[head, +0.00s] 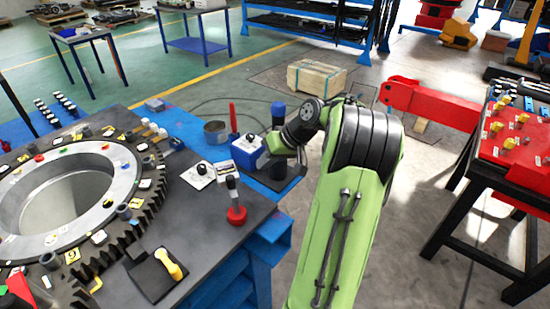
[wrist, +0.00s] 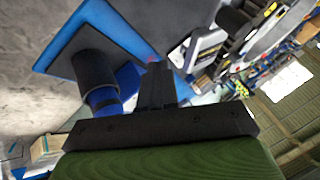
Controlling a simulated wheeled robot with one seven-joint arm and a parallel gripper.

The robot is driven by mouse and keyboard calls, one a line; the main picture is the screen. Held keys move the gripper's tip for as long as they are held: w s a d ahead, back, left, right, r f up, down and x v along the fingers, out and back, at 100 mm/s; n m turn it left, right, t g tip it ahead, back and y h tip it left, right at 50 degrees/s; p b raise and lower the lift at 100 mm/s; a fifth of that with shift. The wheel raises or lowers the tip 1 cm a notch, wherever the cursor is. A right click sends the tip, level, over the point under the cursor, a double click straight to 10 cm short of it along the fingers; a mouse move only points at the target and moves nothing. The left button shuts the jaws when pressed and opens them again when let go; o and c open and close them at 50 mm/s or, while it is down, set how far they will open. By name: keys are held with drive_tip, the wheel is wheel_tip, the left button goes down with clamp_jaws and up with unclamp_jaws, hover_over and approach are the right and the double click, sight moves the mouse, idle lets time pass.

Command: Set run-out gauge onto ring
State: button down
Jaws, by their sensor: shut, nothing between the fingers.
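The ring (head: 125,182) is a large grey toothed ring lying flat on the dark table at the left of the head view, with small parts and tags on it. I cannot tell for sure which item is the run-out gauge. A white plate with a black knob (head: 200,174) and a red-based piece with a dark upright handle (head: 236,212) stand right of the ring. My gripper's fingers (wrist: 154,68) are together and empty, apart from the ring.
A dark cylinder with a blue band (wrist: 92,72) stands close beside my fingers. A yellow-handled black block (head: 168,268) lies at the table's front. A red bench (head: 515,150) stands right; a wooden crate (head: 316,78) is on the floor behind.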

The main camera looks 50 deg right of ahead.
drive_tip(key=w+a, duration=0.1)
drive_tip(key=a, duration=0.1)
drive_tip(key=w+a+f+b, duration=0.1)
drive_tip(key=a, duration=0.1)
drive_tip(key=shift+w+f, duration=0.1)
drive_tip(key=shift+w, duration=0.25)
drive_tip(key=shift+w+p, duration=0.1)
drive_tip(key=shift+p, duration=0.25)
